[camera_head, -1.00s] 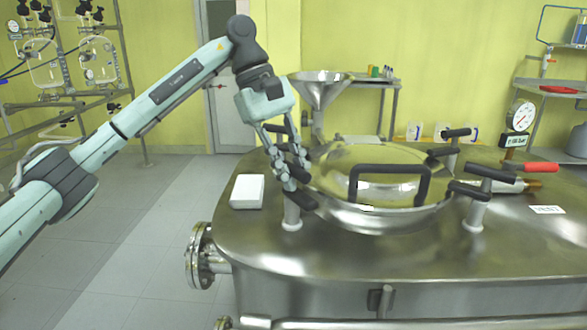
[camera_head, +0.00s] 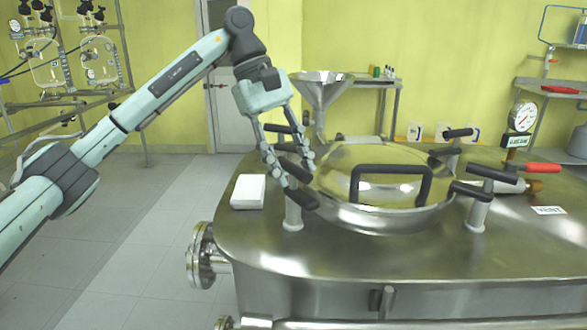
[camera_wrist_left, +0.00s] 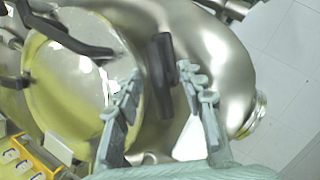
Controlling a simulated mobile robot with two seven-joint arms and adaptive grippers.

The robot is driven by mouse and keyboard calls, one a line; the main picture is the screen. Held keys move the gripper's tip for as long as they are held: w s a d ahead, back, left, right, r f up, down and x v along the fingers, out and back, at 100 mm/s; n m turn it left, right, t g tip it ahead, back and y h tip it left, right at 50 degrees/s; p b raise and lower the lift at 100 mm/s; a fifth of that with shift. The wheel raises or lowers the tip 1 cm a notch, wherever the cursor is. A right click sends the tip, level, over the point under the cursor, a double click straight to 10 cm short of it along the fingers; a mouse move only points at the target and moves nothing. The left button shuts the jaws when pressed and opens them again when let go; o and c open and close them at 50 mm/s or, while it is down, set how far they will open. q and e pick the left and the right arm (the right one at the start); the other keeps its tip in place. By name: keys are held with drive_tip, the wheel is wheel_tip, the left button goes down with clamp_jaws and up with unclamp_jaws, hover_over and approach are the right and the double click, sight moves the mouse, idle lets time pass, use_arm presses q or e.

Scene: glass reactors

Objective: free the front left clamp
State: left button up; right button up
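The front left clamp has a dark bar handle (camera_head: 300,199) on a pale metal post (camera_head: 293,217) at the lid's left front edge. My left gripper (camera_head: 292,172) is above and around this clamp, with its fingers pointing down and spread apart. In the left wrist view the gripper (camera_wrist_left: 160,72) is open, and a dark clamp handle (camera_wrist_left: 165,95) lies between the fingers with clear gaps beside it. The round shiny lid (camera_head: 385,165) has a black handle (camera_head: 390,172). My right gripper is not in view.
Other clamps with black handles stand at the lid's right, one at the front right (camera_head: 480,205). A white box (camera_head: 248,191) sits left of the clamp on the steel vessel top (camera_head: 330,258). A funnel (camera_head: 320,88) and a gauge (camera_head: 523,117) stand farther back.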

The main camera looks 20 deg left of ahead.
use_arm(q)
drive_tip(key=s+v, duration=0.1)
drive_tip(key=v, duration=0.9)
drive_tip(key=shift+w+r, duration=0.45)
drive_tip(key=shift+w, duration=0.05)
drive_tip(key=shift+a, duration=0.15)
